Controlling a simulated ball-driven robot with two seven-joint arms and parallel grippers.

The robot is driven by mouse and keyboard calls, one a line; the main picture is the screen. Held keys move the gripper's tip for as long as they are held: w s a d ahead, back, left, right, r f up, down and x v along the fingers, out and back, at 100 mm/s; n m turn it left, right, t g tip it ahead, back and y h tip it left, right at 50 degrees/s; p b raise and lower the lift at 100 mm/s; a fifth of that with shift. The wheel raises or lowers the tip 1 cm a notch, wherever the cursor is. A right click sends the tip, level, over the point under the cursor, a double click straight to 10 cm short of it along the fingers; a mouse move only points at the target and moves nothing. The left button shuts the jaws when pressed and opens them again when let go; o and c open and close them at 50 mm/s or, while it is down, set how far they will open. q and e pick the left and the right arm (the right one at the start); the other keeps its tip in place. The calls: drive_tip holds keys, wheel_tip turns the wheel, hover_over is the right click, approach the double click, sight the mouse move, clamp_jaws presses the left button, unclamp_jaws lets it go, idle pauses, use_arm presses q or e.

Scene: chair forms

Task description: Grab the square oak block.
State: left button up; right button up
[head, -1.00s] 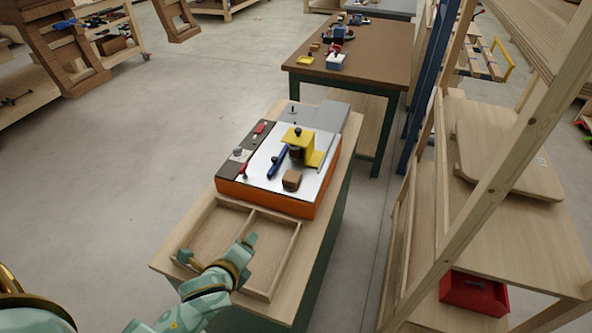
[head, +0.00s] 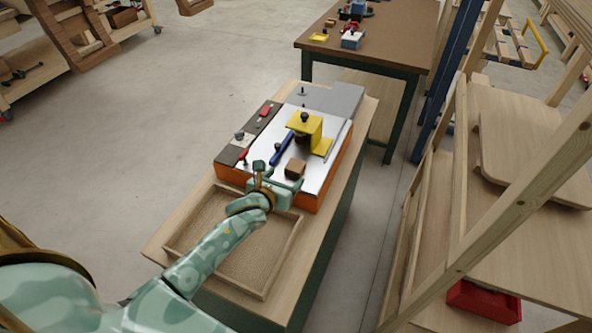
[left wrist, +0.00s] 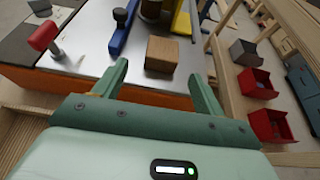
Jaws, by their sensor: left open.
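The square oak block (head: 295,168) is a small brown cube on the pale metal top of the orange-sided machine (head: 311,193), near its front edge. In the left wrist view the block (left wrist: 161,54) lies ahead of the fingertips, between their lines. My left gripper (head: 277,173) is at the machine's front edge, just left of and in front of the block. Its two fingers are spread, and in the left wrist view the gap between the fingertips (left wrist: 158,78) is empty. My right gripper is not in view.
A blue handle (head: 282,149) and a yellow bracket with a black knob (head: 305,122) stand close behind the block. A red-knobbed lever (left wrist: 43,36) is to its left. A shallow wooden tray (head: 285,257) lies in front of the machine. Wooden shelving stands at the right.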

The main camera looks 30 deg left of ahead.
sight(293, 168)
use_arm(q)
drive_tip(key=x, duration=0.2)
drive_tip(key=b+x, duration=0.1)
drive_tip(key=x, duration=0.2)
drive_tip(key=shift+w+d+r, duration=0.15)
drive_tip(key=shift+w+r, duration=0.1)
drive_tip(key=shift+w, duration=0.3)
drive_tip(key=shift+r, duration=0.1)
drive_tip(key=shift+s, duration=0.1)
drive_tip(key=c, duration=1.1)
